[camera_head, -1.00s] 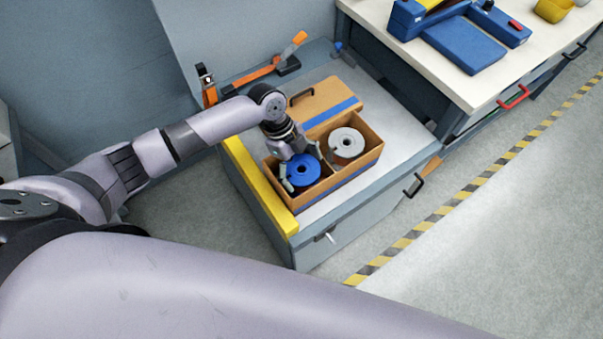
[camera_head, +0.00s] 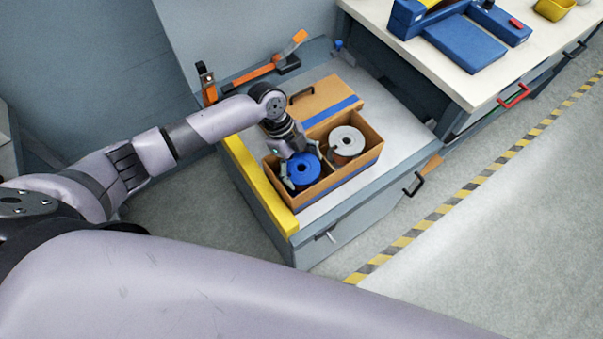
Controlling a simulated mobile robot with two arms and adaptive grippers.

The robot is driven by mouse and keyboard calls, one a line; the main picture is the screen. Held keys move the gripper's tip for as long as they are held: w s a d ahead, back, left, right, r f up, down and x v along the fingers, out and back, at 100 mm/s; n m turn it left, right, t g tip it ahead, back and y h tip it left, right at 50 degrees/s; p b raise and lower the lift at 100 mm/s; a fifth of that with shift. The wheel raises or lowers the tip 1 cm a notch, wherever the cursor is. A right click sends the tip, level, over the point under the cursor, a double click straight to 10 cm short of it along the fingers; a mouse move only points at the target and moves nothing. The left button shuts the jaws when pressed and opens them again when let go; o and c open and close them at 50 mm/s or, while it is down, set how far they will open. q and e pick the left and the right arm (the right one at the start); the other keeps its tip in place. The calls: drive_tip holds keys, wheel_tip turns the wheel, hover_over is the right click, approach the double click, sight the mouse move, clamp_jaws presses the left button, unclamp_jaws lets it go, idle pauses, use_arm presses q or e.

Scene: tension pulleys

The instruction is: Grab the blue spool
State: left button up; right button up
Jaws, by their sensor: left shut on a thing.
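The blue spool (camera_head: 305,170) is in the left compartment of an open cardboard box (camera_head: 340,184) on a grey cabinet top. My left gripper (camera_head: 302,172) reaches in from the left, with its fingers on either side of the spool and shut on it. The gripper's body hides the spool's far-left part. The spool's lower part is hidden by the box wall. My right gripper is not in view; a large pale arm link crosses the bottom of the picture.
A white-grey spool (camera_head: 346,143) sits in the right compartment. The box lid (camera_head: 325,101) lies behind it. A yellow edge strip (camera_head: 262,187) borders the cabinet's left side. An orange clamp (camera_head: 256,74) is at the back. A bench with blue cases (camera_head: 466,46) stands at upper right.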

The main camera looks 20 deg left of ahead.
use_arm(q)
drive_tip(key=shift+r, duration=0.1)
drive_tip(key=shift+c, duration=1.1)
